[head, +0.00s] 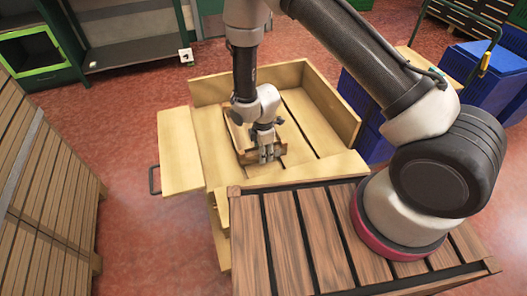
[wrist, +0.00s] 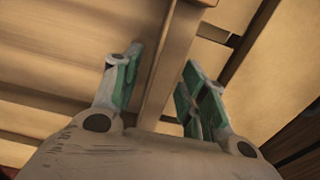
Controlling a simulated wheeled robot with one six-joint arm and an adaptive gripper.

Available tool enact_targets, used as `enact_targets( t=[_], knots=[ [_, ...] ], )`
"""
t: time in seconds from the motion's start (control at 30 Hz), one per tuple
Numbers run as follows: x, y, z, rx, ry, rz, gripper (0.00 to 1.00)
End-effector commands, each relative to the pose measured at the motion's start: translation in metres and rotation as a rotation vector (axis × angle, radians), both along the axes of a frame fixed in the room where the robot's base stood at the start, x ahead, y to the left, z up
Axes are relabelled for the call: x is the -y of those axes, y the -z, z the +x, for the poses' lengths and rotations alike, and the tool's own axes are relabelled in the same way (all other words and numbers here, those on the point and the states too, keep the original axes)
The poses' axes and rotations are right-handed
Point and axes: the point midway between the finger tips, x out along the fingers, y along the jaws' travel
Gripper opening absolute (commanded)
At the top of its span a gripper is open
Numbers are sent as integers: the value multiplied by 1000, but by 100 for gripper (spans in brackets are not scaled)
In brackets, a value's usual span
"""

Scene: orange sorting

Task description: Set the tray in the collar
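A small brown wooden tray (head: 247,157) lies inside the light wooden collar (head: 222,90), on its slatted floor. My gripper (head: 268,157) points down at the tray's near wall, and my wrist hides part of the tray. In the wrist view, the tray's wall (wrist: 166,72) runs between the two green-padded fingers of my gripper (wrist: 163,82). The fingers stand apart on either side of the wall, with a gap visible at the right finger. The tray looks roughly flat; whether it touches the floor everywhere is hidden.
A brown slatted surface (head: 285,240) stands in front of the collar, below my arm's base. A light board (head: 180,150) sticks out at the collar's left. Blue crates (head: 365,105) stand at the right and a slatted wooden stack (head: 50,190) at the left. Red floor is clear between.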

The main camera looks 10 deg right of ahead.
Motion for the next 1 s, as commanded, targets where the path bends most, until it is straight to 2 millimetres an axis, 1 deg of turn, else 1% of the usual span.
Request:
enact_targets(
  t=[0.17, 0.27, 0.37, 0.6, 0.73, 0.83, 1.0],
  knots=[
    [0, 0, 0, 0, 0, 0, 43],
    [0, -5, 1, 2, 0, 1, 43],
    [-1, -19, 1, 2, 0, 1, 43],
    [-1, -73, 1, 4, 0, 3, 43],
    [-1, -98, 1, 4, 0, 3, 43],
    [0, -111, 0, 2, 0, 1, 43],
    [0, -120, 0, 0, 0, 0, 43]
  ],
)
